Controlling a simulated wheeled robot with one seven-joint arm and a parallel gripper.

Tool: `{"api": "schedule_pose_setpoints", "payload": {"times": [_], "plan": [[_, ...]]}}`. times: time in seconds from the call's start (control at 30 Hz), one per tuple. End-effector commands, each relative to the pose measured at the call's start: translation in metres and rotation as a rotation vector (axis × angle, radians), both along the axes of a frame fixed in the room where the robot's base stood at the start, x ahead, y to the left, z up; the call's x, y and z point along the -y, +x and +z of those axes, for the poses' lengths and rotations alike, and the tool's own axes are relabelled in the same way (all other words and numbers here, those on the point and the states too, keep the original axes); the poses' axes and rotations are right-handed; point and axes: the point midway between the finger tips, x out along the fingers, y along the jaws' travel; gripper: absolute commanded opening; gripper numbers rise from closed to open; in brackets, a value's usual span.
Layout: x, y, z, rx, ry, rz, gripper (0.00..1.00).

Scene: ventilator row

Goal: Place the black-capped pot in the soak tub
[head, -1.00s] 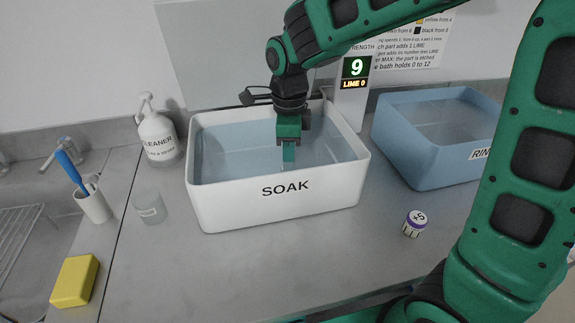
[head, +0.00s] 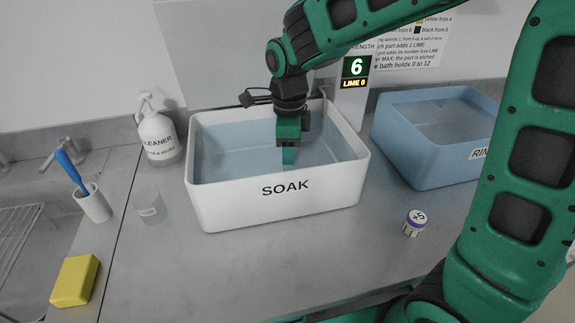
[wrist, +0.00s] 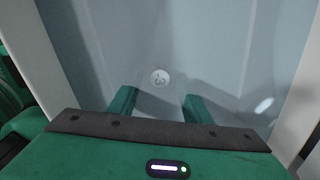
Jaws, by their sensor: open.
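The white soak tub (head: 285,205), marked SOAK, holds clear bluish liquid. My gripper (head: 289,157) points down inside the tub, and its open fingers also show in the wrist view (wrist: 159,98). A small round white top with a 3 on it (wrist: 160,78) lies below and just beyond the fingertips, inside the tub, apart from both fingers. It appears to be a pot seen from above; the colour of its cap side cannot be made out. In the head view the tub wall and my gripper hide it.
A purple-banded pot marked +5 (head: 415,222) stands on the counter right of the tub. A blue rinse tub (head: 425,165) is behind it. A display (head: 356,68) reads 6 and LIME 0. Cleaner bottle (head: 158,135), clear beaker (head: 150,208), brush cup (head: 94,205) and yellow sponge (head: 75,281) stand left.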

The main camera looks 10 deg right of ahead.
Motion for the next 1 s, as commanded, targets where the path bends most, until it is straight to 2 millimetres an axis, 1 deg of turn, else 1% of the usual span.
{"api": "schedule_pose_setpoints", "payload": {"times": [0.17,0.3,0.5,0.6,0.7,1.0], "plan": [[0.000,0.001,0.030,0.005,0.002,0.000,0.44],[0.000,0.000,0.059,0.005,0.002,-0.001,0.44],[0.000,0.000,0.093,0.002,0.000,0.000,0.44],[0.000,0.000,0.104,0.001,0.001,0.000,0.44],[0.000,0.000,0.111,0.000,0.000,0.000,0.44],[0.000,0.000,0.114,0.000,0.000,0.000,0.44]]}}
